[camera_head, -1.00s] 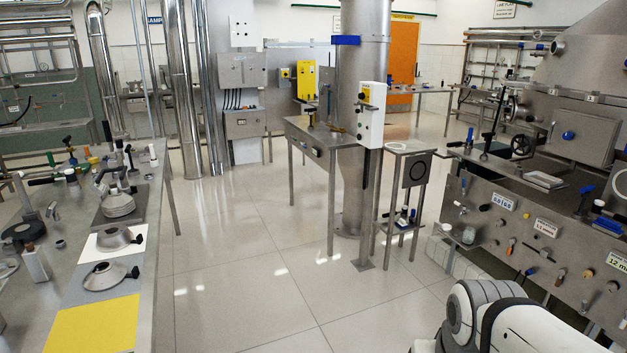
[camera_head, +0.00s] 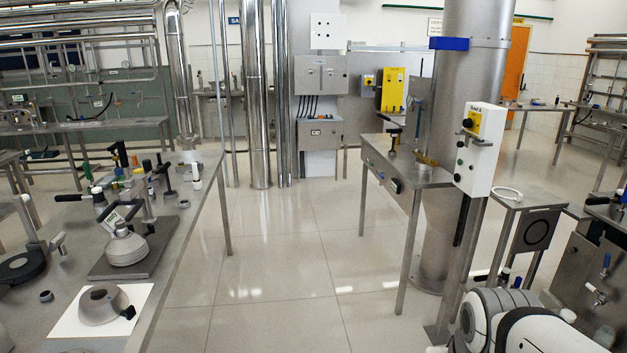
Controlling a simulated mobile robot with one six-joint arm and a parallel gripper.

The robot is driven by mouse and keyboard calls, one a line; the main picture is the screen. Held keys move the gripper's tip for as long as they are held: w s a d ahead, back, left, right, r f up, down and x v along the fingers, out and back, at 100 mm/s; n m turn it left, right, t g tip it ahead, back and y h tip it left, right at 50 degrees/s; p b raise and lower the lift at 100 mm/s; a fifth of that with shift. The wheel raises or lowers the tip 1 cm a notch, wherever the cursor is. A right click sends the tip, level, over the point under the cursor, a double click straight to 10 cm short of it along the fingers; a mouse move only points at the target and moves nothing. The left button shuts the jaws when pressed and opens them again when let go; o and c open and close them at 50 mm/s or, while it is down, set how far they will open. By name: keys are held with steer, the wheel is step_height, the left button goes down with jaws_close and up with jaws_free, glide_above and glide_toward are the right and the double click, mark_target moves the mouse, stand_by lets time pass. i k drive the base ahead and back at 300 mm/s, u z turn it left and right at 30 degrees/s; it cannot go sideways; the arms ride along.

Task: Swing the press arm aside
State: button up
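A stack of grey conical discs (camera_head: 128,250) stands on a dark square plate (camera_head: 100,270) on the left steel bench. A metal arm (camera_head: 122,214) with a small label and a black handle lies over the top of the stack; it appears to be the press arm. I cannot make out its pivot clearly. My gripper is not in view. Only a white and grey part of my own arm shows at the bottom right, far from the stack.
A single cone (camera_head: 104,304) with a black knob sits on a white sheet (camera_head: 68,322) on the bench's near part. Bottles and valves crowd behind the stack. The tiled floor (camera_head: 280,260) between bench and middle table (camera_head: 400,170) is clear. A white control box (camera_head: 480,150) stands right.

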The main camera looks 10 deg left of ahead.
mark_target(140, 179)
steer(key=u, duration=0.4)
steer(key=i, duration=1.55)
steer(key=u, duration=0.95)
steer(key=i, duration=1.6)
steer(key=u, duration=0.45)
